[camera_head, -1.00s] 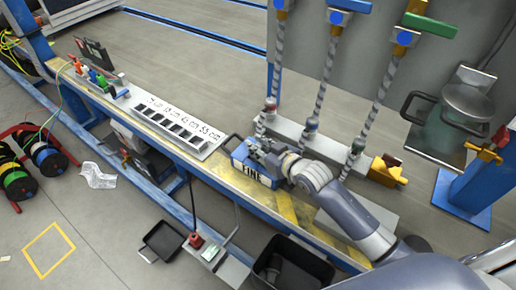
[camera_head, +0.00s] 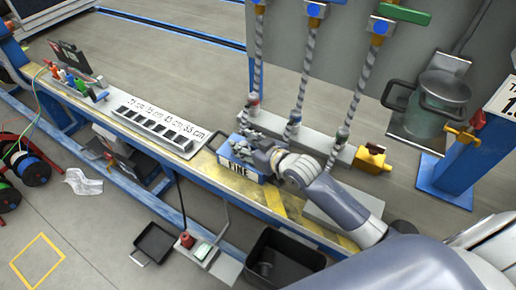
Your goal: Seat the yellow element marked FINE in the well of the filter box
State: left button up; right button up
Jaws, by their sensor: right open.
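A blue box with a white plate reading FINE (camera_head: 240,169) stands on the bench. My right gripper (camera_head: 243,148) is open over its top, with the hand coming in from the right. The fingers cover much of the box's top, so I cannot tell whether they touch it or whether a well or an element lies beneath. No separate yellow element marked FINE can be made out. My left gripper is not in view.
A slotted grey rack (camera_head: 158,128) stands to the left on the bench. Hoses (camera_head: 303,75) hang behind the box, with a yellow fitting (camera_head: 371,158) to the right. A black bin (camera_head: 284,262) is below the front edge.

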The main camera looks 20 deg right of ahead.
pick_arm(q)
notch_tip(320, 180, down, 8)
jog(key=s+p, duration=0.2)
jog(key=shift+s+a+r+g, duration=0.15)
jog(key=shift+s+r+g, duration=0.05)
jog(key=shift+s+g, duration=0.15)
pick_arm(e)
jog(key=v, duration=1.1)
